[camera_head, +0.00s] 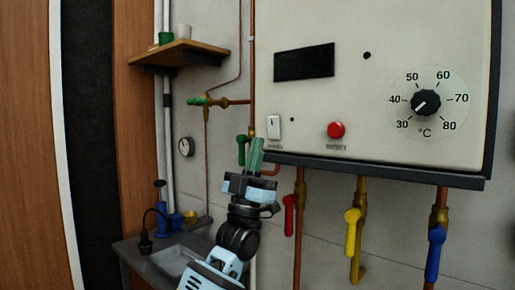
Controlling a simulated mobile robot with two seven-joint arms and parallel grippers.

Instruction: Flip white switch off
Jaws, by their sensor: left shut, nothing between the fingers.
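The white switch (274,127) is a small upright rocker at the lower left of the pale boiler panel (350,70). A small label sits under it. My left gripper (254,153) is shut and empty, its greenish fingers pointing up. In the picture its tips are just below and left of the switch, with a small gap between them. I cannot tell how far the fingers are from the panel in depth. My right gripper is not in view.
A red button (336,130) and a temperature dial (426,102) are on the panel. Red (289,215), yellow (352,232) and blue (435,252) valve handles hang below. A green valve handle (241,150) is beside the fingers. A wooden shelf (180,54) is upper left.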

